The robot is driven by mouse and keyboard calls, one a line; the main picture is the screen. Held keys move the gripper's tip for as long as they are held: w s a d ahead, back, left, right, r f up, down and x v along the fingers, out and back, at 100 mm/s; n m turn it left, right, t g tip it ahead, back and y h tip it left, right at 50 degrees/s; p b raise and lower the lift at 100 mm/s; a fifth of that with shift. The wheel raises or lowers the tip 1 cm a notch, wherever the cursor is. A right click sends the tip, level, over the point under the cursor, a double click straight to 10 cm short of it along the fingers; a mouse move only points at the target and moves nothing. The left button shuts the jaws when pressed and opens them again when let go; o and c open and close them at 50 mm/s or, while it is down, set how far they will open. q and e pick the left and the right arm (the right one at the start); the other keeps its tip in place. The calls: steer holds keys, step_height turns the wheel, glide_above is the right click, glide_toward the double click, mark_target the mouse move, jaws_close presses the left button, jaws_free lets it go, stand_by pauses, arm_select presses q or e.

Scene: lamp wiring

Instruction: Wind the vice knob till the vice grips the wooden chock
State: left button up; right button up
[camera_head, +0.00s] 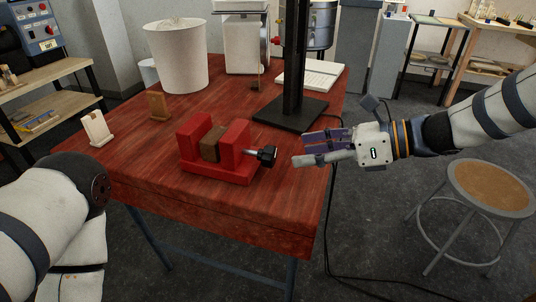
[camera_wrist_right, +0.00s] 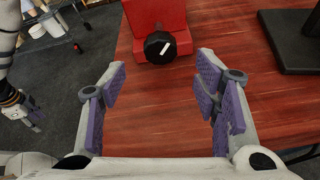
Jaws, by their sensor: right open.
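The red vice (camera_head: 220,174) stands on the red wooden table, and part of it shows in the right wrist view (camera_wrist_right: 147,14). The brown wooden chock (camera_head: 211,146) sits upright between its two jaws; I cannot tell whether both jaws touch it. The black vice knob (camera_head: 267,155) sticks out on the vice's right side. In the right wrist view the knob (camera_wrist_right: 160,47) has a white mark and lies beyond my fingertips. My right gripper (camera_head: 299,150) is open and empty, right of the knob and apart from it. My left gripper (camera_wrist_right: 36,115) shows small in the right wrist view; its fingers are unclear.
A black post on a flat base (camera_head: 290,115) stands behind the right gripper. A white bin (camera_head: 178,60), a small wooden block (camera_head: 158,106) and a white holder (camera_head: 97,128) stand behind and left of the vice. A stool (camera_head: 490,188) stands right of the table.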

mark_target(275, 156)
steer(key=x, duration=0.8)
steer(key=c, duration=1.1)
